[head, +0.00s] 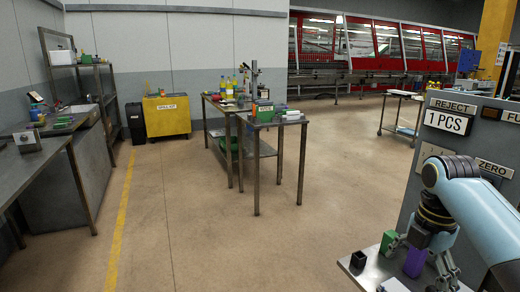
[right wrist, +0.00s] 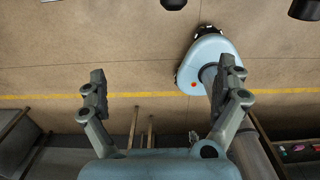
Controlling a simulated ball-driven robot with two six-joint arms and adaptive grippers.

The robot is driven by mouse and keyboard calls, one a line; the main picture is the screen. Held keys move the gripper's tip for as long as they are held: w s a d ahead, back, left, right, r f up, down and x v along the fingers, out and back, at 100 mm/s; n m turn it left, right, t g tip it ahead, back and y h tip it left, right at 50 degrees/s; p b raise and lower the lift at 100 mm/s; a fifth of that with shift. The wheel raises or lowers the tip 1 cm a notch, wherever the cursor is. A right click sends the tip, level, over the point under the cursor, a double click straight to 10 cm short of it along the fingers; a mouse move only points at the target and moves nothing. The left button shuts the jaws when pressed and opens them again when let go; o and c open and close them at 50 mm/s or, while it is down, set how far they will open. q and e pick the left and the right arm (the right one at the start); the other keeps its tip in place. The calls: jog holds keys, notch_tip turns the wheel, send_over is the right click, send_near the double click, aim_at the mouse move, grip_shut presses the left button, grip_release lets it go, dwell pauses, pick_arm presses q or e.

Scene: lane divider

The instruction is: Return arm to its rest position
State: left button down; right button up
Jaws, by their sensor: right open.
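My right arm comes in from the right edge of the head view, and its gripper (head: 424,266) hangs in front of the shelf at the lower right. In the right wrist view the right gripper (right wrist: 162,85) is open, its two fingers wide apart, with nothing between them. Behind it in the head view, a purple block (head: 414,263) and a green block (head: 388,241) stand on the shelf. The purple block does not show in the right wrist view. My left arm and gripper are in neither view.
A grey machine (head: 446,118) with a "REJECT 1 PCS" panel stands beside the right arm. Dark small boxes (head: 358,259) sit on the shelf below. Metal tables (head: 272,120) stand mid-room, and a workbench (head: 35,165) is at left. The floor (head: 220,235) between is clear.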

pick_arm(q)
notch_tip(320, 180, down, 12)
jog(key=b, duration=1.2)
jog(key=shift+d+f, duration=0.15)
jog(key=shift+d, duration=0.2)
pick_arm(e)
jog(key=s+f+m, duration=1.1)
jog(key=s+f, duration=1.2)
jog(key=f, duration=0.2)
jog(key=s+f+m, duration=1.1)
jog(key=s+f, duration=1.2)
jog(key=f, duration=0.3)
jog(key=shift+s+t+h, duration=0.3)
jog(key=shift+s+h, duration=0.1)
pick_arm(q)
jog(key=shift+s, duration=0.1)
pick_arm(e)
jog(key=shift+d, duration=0.1)
